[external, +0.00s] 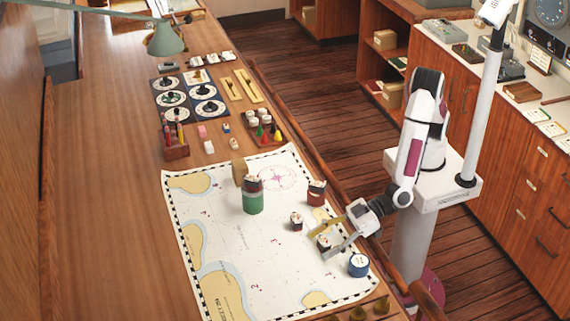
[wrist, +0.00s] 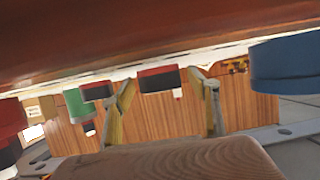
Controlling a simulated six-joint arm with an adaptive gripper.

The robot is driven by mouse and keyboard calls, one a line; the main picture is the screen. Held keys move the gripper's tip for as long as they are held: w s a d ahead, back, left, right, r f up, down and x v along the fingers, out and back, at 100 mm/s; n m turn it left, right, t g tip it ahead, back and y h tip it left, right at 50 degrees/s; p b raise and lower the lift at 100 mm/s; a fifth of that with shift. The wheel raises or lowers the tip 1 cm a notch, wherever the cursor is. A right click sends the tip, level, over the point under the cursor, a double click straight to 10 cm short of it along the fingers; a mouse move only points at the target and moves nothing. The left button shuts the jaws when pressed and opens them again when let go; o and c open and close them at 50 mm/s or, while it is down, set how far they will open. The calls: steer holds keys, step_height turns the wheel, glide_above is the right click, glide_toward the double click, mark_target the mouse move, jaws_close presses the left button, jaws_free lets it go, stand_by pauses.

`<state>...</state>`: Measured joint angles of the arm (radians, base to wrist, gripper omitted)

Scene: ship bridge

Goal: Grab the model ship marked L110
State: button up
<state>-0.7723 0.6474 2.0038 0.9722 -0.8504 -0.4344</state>
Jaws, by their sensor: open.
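Several small model ships stand on the chart (external: 225,262) in the external view. My gripper (external: 328,243) is open and low over the chart's right side. A small dark-and-red model ship (external: 324,243) lies between or just beside its fingertips. Another small red-and-dark ship (external: 296,221) stands just left of the gripper. In the wrist view the picture is upside down; a red-and-black piece (wrist: 158,79) shows between my open gripper's fingers (wrist: 166,85), apart from both. No L110 marking is readable, so I cannot tell which ship bears it.
A blue round piece (external: 358,266) is close to the gripper's right and shows large in the wrist view (wrist: 285,66). A red piece (external: 316,194) and a green one (external: 252,204) stand farther back. A wooden rail (external: 300,139) edges the table. The chart's left side is clear.

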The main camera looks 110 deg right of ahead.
mark_target(324, 240)
steer(key=c, duration=1.1)
steer(key=shift+r, duration=0.15)
steer(key=shift+r, duration=4.9)
